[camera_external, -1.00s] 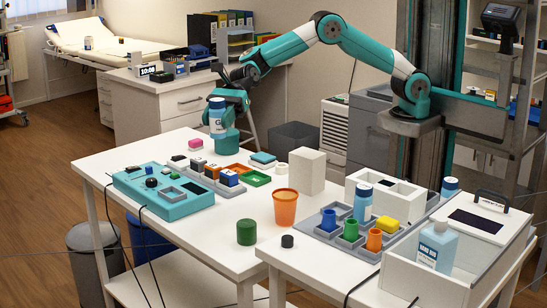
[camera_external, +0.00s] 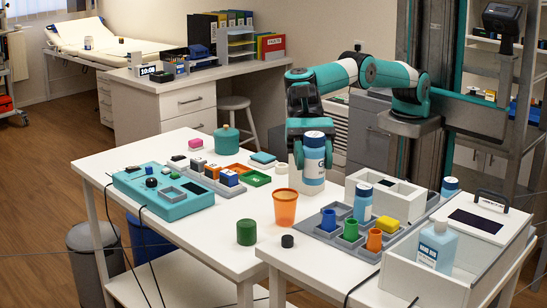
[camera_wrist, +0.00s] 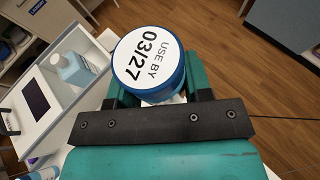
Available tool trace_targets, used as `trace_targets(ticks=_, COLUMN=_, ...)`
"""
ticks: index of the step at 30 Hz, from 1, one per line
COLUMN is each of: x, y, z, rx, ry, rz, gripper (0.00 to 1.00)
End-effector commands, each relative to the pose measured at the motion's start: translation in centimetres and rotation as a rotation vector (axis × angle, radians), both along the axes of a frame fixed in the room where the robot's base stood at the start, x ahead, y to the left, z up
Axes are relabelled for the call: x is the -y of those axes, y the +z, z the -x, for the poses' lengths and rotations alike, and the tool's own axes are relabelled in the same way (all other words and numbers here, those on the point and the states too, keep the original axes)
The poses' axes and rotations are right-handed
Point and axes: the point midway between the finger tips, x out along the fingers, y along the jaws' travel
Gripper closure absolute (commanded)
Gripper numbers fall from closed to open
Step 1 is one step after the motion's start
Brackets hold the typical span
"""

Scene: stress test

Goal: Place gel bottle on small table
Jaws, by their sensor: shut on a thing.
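A gel bottle (camera_external: 314,172) with a white and blue cap and blue bands is held upright in my gripper (camera_external: 312,150). In the external view it appears in front of the white block on the large table; I cannot tell its height above the surface. In the wrist view, its round cap (camera_wrist: 149,62) reads "USE BY 03/27" and sits between the teal fingers of my gripper (camera_wrist: 155,92). The cap hides most of the bottle there. A smaller white table (camera_external: 330,278) stands at the front right; I cannot tell if it is the small table.
The large table (camera_external: 185,238) holds a teal control box (camera_external: 160,193), an orange cup (camera_external: 285,207), a green cylinder (camera_external: 246,232) and a white block (camera_external: 297,186). The front right table holds a grey tray (camera_external: 327,238) with cups and a bottle, and a white bin (camera_external: 425,277).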

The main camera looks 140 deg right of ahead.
Motion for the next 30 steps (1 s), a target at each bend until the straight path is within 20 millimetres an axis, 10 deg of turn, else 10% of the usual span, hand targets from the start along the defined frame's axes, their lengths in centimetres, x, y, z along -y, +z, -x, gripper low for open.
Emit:
trace_targets(ticks=15, x=0.1, y=-12.6, z=0.0, rx=-0.004, ry=-0.001, rz=0.0, gripper=0.85)
trace_targets(ticks=30, x=0.1, y=-18.2, z=0.0, rx=-0.002, ry=-0.001, rz=0.0, gripper=0.85)
